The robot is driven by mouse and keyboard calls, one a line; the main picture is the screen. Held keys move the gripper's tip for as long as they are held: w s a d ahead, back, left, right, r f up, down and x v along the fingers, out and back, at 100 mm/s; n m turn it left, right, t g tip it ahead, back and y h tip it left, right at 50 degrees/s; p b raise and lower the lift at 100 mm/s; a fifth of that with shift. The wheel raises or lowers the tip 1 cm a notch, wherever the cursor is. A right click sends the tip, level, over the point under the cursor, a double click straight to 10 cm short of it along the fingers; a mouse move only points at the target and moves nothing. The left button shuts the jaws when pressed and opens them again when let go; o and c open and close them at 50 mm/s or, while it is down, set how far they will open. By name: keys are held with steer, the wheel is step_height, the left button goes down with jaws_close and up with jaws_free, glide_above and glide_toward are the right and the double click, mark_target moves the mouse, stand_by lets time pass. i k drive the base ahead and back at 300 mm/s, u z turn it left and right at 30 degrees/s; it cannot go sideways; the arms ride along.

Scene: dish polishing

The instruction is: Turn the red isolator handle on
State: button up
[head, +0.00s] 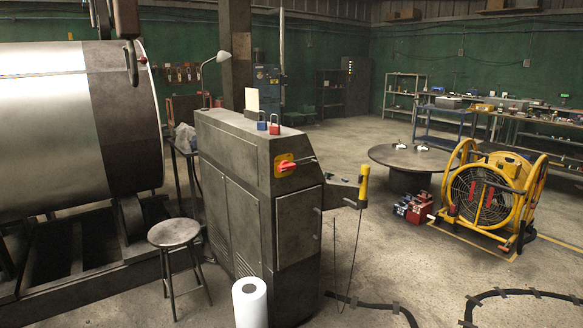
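The red isolator handle (286,166) sits on a yellow plate (279,160) on the upper sloped face of the grey control cabinet (235,177), near the middle of the head view. The handle looks tilted, slanting down to the right. A thin dark rod-like thing lies just right of it; I cannot tell what it is. Which position the handle marks is too small to read. My gripper is not in view.
Red and blue padlocks (274,124) stand on the cabinet top. A stool (174,234) and a white roll (249,302) stand in front. A black cable (374,304) crosses the floor. A yellow fan (490,195) stands right. The floor between cabinet and fan is partly clear.

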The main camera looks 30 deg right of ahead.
mark_target(285, 166)
steer(key=u, duration=0.1)
steer(key=i, duration=1)
steer(key=u, duration=0.3)
